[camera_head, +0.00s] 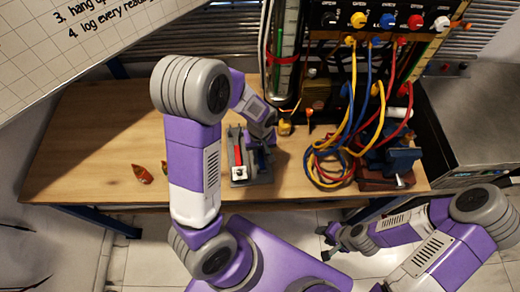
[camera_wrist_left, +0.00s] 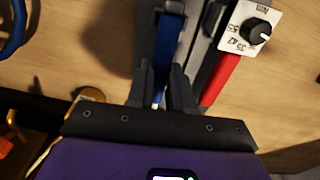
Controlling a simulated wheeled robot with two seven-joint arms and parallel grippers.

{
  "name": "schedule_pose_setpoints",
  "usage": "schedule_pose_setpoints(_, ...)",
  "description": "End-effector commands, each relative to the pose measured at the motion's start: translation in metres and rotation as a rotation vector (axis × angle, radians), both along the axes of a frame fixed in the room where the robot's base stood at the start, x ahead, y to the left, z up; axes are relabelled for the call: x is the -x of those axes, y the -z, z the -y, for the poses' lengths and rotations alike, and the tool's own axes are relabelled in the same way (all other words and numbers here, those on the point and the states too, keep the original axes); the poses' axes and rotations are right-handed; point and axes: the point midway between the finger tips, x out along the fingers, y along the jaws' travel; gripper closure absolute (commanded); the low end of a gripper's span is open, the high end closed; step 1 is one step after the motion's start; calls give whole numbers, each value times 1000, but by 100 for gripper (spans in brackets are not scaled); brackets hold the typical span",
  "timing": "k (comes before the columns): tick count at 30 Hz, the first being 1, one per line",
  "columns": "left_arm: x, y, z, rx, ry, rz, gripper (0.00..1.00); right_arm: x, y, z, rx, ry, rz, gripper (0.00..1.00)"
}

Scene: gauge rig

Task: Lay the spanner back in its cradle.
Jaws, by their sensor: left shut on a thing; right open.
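My left gripper (camera_head: 257,142) reaches down over a grey stand (camera_head: 240,182) on the bench. In the left wrist view its fingers (camera_wrist_left: 162,85) are shut on a narrow blue-handled tool (camera_wrist_left: 168,38), which I take to be the spanner. Grey rails (camera_wrist_left: 203,38) that look like the cradle run close beside it on the right. I cannot tell whether the spanner rests in them. A red bar (camera_wrist_left: 221,80) and a white dial plate (camera_wrist_left: 242,28) marked Nm lie beyond the rails. My right gripper (camera_head: 327,243) is open and empty, in front of the bench.
Blue, yellow and red hoses (camera_head: 333,165) coil on the bench to the right, below a panel of coloured knobs (camera_head: 385,20). A vise (camera_head: 392,165) stands at the right end. Small orange pieces (camera_head: 142,174) lie at left. The bench's left part (camera_head: 90,150) is mostly clear.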

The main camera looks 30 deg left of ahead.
Motion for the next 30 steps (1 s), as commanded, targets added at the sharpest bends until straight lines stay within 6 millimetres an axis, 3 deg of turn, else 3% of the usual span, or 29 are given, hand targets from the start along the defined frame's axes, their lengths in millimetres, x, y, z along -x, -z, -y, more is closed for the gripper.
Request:
schedule_pose_setpoints(12, 0, 8, 0, 0, 0, 1, 100, 0, 7, 0, 0, 0, 0, 57)
schedule_pose_setpoints(13, 0, 8, 0, 0, 0, 1, 76, 0, 6, 0, 0, 0, 0, 57)
schedule_pose_setpoints(18, 0, 7, 0, 1, 0, 1, 50, 0, 6, 0, 0, 0, 0, 57)
schedule_pose_setpoints(26, 0, 7, 0, 0, 0, 0, 50, 0, 6, 0, 0, 0, 0, 57)
schedule_pose_setpoints(30, -1, -3, 0, 0, 0, 3, 50, 0, 2, 0, 0, 0, 0, 57)
